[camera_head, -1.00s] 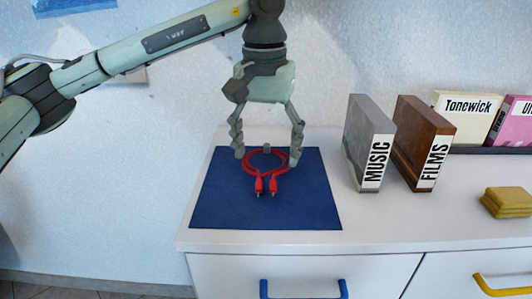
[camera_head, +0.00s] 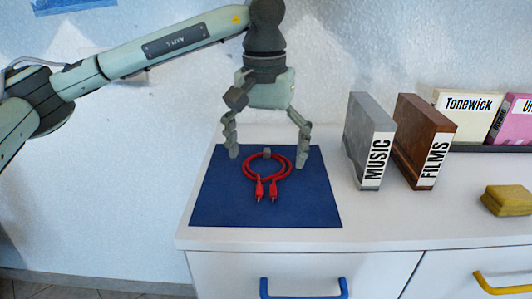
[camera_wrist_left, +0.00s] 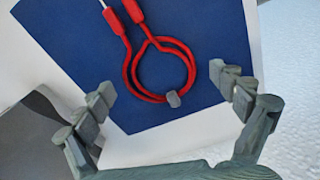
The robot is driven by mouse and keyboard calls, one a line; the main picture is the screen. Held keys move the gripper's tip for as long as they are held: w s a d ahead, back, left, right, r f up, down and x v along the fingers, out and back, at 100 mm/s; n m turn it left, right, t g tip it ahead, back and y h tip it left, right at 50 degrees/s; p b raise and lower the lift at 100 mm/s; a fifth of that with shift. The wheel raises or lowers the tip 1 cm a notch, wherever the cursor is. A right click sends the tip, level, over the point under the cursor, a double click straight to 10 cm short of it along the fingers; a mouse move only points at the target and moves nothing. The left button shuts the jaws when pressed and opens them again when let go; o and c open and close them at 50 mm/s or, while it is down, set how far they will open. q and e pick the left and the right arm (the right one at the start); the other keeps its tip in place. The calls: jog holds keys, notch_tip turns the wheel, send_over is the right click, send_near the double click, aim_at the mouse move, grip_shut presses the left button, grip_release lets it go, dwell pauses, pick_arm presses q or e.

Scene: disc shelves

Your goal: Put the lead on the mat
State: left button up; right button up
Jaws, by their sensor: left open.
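The red lead (camera_head: 268,179) lies coiled on the blue mat (camera_head: 218,200), with its two plugs toward the front and a small grey clip at the back of the loop. In the left wrist view the lead (camera_wrist_left: 128,68) lies flat on the mat (camera_wrist_left: 75,60). My left gripper (camera_head: 268,155) is open, just above and behind the lead's loop. In the left wrist view its fingers (camera_wrist_left: 165,92) stand apart on either side of the loop and hold nothing. My right gripper does not show.
On the white cabinet top (camera_head: 400,225), a grey MUSIC box (camera_head: 362,145) and a brown FILMS box (camera_head: 415,150) stand right of the mat. A Tonewick case (camera_head: 468,110) and a pink case (camera_head: 515,125) stand behind. A yellow stack (camera_head: 507,200) lies at the right.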

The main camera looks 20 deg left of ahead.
aim_at(265, 163)
pick_arm(q)
notch_tip(265, 163, up, 3)
jog(key=shift+f, duration=0.1)
notch_tip(265, 163, up, 9)
jog(key=shift+s+r+p, duration=0.2)
jog(key=shift+p, duration=0.2)
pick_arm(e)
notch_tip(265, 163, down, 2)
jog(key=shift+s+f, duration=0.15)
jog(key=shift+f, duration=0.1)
